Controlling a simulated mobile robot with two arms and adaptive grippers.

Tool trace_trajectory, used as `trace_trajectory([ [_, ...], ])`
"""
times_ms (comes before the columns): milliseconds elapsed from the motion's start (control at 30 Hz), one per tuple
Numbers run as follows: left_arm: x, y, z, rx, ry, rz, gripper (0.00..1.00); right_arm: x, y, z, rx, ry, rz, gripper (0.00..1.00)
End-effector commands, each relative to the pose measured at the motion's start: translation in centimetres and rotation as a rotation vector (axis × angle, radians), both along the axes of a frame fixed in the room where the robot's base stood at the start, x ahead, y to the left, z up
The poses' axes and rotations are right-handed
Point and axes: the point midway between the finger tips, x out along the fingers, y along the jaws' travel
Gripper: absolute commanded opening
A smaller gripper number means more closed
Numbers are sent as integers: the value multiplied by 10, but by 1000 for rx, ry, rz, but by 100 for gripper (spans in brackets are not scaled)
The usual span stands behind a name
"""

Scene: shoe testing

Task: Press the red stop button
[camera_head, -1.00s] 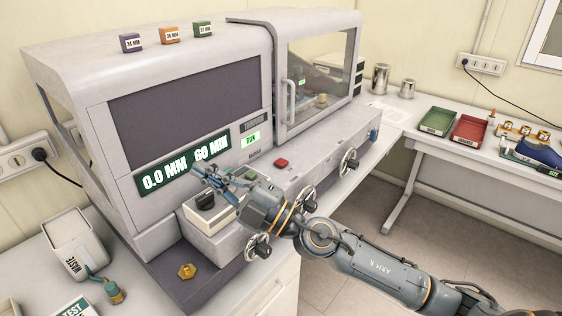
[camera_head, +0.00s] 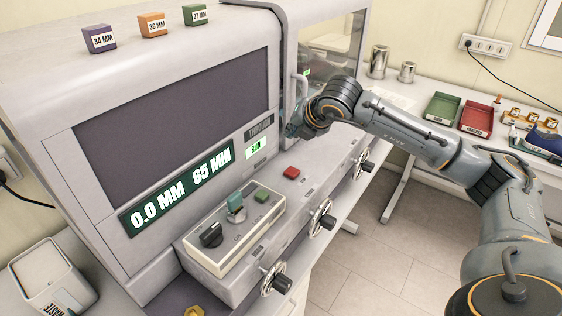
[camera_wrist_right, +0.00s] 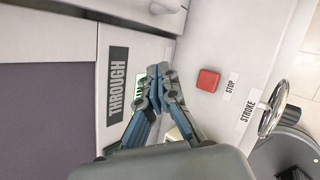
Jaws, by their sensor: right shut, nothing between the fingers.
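The red stop button (camera_head: 291,173) is a small square red block on the grey ledge of the testing machine (camera_head: 60,95). It also shows in the right wrist view (camera_wrist_right: 208,80), beside a label reading STOP. My right gripper (camera_head: 290,132) is near the machine's front, above and behind the button in the head view, and partly hidden by its own wrist. In the right wrist view its blue-grey fingers (camera_wrist_right: 160,82) are together and empty, left of the button and apart from it. My left gripper is not in view.
A control box (camera_head: 232,225) with a black knob, a teal lever and a green button sits left of the red button. Handwheels (camera_head: 322,217) stick out along the ledge's front. The display (camera_head: 180,187) reads 0.0 MM, 65 MIN. Green and red trays (camera_head: 443,108) stand on the back table.

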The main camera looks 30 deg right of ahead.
Motion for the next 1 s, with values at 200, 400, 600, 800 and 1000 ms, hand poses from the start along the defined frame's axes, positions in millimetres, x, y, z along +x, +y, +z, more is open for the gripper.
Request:
trace_trajectory([
  [200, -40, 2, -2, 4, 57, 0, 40, 0, 1, 1, 0, -1, 2, 0],
  [400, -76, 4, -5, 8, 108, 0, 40, 0, 1, -8, 2, 1, 3, 0],
  [600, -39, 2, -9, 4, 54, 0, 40, -1, 1, -34, 1, 3, 3, 0],
  [800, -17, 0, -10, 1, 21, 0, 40, -2, 1, -63, 1, 2, 4, 0],
  [1000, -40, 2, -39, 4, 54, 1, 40, -1, 1, -84, 2, -1, 4, 0],
])
